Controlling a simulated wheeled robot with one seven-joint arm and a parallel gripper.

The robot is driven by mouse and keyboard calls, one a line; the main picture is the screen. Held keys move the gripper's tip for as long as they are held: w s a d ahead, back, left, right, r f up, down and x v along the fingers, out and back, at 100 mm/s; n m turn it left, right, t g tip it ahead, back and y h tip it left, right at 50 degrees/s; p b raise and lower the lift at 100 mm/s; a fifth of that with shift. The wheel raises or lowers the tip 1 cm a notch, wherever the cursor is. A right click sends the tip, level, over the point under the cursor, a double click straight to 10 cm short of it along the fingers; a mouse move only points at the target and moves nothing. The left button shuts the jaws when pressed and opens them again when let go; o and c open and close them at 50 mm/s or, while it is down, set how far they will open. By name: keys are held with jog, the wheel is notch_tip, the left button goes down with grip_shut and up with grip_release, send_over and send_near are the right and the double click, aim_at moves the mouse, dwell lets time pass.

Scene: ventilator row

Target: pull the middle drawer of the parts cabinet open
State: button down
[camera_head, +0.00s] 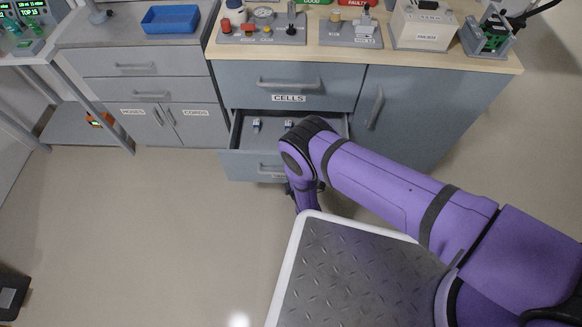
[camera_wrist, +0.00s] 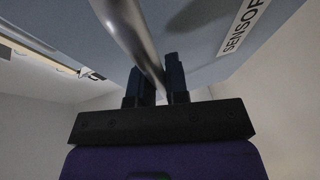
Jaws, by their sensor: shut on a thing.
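The parts cabinet (camera_head: 310,73) is blue-grey, with a shut top drawer labelled CELLS. Below it a drawer (camera_head: 236,162) stands pulled out, its inside showing small pale parts. Its front carries a label reading SENSOR (camera_wrist: 243,27) in the wrist view, cut off at the picture's edge. Its metal bar handle (camera_wrist: 130,35) lies between the two dark fingers of my gripper (camera_wrist: 157,84), which is shut on it. In the head view my purple arm hides part of the drawer front and most of the gripper. I cannot see whether another drawer lies below.
A door (camera_head: 425,115) with its own handle is shut at the cabinet's right. A grey cabinet (camera_head: 150,92) with drawers and doors stands to the left. Equipment and a blue tray (camera_head: 171,18) sit on the counters. Floor in front of the cabinets (camera_head: 170,220) is clear.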

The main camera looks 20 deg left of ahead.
jog(key=s+d, duration=0.2)
jog(key=s, duration=0.6)
jog(key=shift+s, duration=0.15)
jog(key=c, duration=1.1)
grip_release()
jog(key=shift+c, duration=0.2)
